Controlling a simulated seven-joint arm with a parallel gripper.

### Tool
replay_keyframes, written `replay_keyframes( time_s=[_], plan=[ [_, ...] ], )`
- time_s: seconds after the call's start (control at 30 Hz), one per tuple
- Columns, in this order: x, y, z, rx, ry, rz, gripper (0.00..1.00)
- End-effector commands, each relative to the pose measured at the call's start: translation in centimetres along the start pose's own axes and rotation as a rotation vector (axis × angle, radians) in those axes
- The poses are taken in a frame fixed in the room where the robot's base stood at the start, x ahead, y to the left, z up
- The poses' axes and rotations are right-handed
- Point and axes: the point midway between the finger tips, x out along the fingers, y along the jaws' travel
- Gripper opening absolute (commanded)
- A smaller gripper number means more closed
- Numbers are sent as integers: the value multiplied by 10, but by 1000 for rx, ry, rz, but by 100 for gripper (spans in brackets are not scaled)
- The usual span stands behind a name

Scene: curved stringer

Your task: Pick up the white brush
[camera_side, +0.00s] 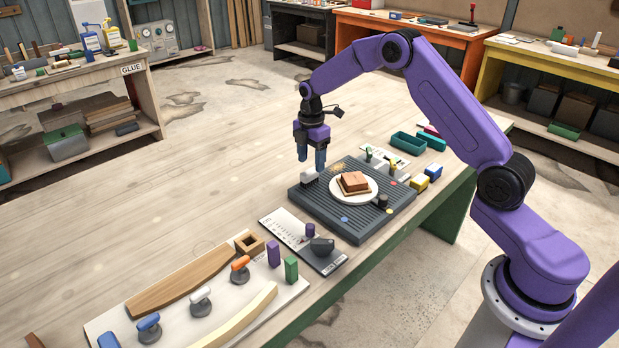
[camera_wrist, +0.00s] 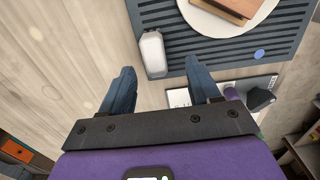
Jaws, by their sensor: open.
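The white brush (camera_side: 309,174) looks like a small white rounded block at the left corner of the grey ribbed platform (camera_side: 322,209). In the wrist view the white brush (camera_wrist: 153,54) lies at the edge of the platform, just beyond my fingertips and between their lines. My gripper (camera_side: 310,160) points down over the brush in the side view, with its blue fingers apart. In the wrist view my gripper (camera_wrist: 160,68) is open with nothing between the fingers. Whether a finger touches the brush I cannot tell.
A white plate (camera_side: 337,194) with a brown block (camera_side: 353,182) stands on the platform beside the brush. A scale card with a dark piece (camera_side: 322,246) lies in front. A white board with coloured-handled tools (camera_side: 201,300) is at the front. The table's left is clear.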

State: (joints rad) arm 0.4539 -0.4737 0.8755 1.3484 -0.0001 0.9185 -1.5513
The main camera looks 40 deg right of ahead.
Motion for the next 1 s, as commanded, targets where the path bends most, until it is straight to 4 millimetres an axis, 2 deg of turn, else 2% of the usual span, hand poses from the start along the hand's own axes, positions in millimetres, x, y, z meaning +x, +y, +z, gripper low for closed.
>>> replay_keyframes(
  time_s=[0.17, 0.5, 0.8, 0.83, 1.0],
  plan=[
    [10, 1, 0, 0, 0, 0, 62],
    [51, 8, 1, 1, 0, 0, 62],
    [56, 8, 0, 0, 0, 1, 62],
    [56, 8, 0, 0, 0, 1, 58],
    [56, 8, 0, 0, 0, 1, 5]
  ],
)
